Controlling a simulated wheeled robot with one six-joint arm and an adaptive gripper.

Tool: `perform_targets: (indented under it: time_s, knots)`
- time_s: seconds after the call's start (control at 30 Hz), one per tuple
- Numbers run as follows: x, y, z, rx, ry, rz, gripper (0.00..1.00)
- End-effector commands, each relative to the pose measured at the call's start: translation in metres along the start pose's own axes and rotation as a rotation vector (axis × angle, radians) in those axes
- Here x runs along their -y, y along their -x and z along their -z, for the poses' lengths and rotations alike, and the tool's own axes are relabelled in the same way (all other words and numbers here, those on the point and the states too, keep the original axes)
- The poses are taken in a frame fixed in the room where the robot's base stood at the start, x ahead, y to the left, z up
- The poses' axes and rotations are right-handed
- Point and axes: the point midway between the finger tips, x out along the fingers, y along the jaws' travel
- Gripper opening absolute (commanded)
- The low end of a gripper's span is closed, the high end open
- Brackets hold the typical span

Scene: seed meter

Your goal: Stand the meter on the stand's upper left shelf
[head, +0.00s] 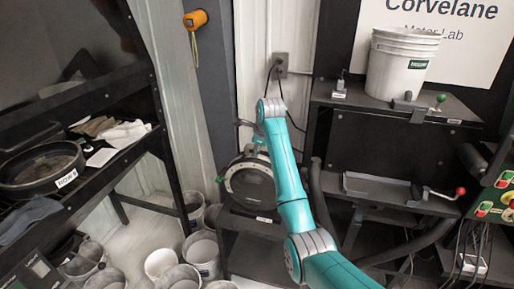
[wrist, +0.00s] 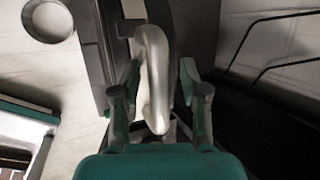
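The meter (head: 250,187) is a round dark disc housing with a pale rim. In the head view it stands upright on a low black shelf (head: 258,225), partly hidden by my arm. My gripper is at the meter's top in the head view, mostly hidden behind my wrist. In the wrist view my gripper (wrist: 160,78) has its two fingers apart, on either side of a curved silver-grey handle (wrist: 154,85). Small gaps seem to show beside the handle, so I see no clear grip. The handle's lower end is partly hidden.
A black stand on the right has a top shelf (head: 455,113) with a white bucket (head: 398,65) and a lower shelf with a red-knobbed lever (head: 459,191). A dark rack (head: 75,75) stands left. Several white buckets (head: 160,263) crowd the floor. A control box (head: 498,205) is far right.

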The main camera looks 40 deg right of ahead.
Motion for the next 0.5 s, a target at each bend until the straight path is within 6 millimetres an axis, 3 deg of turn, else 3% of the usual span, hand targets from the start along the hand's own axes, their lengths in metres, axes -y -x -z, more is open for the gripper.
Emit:
perform_targets:
  time_s: [0.27,0.5]
  knots:
    - [0.0,0.006,0.0,0.0,0.0,0.0,0.44]
    - [0.001,0.046,-0.001,0.002,0.0,0.004,0.44]
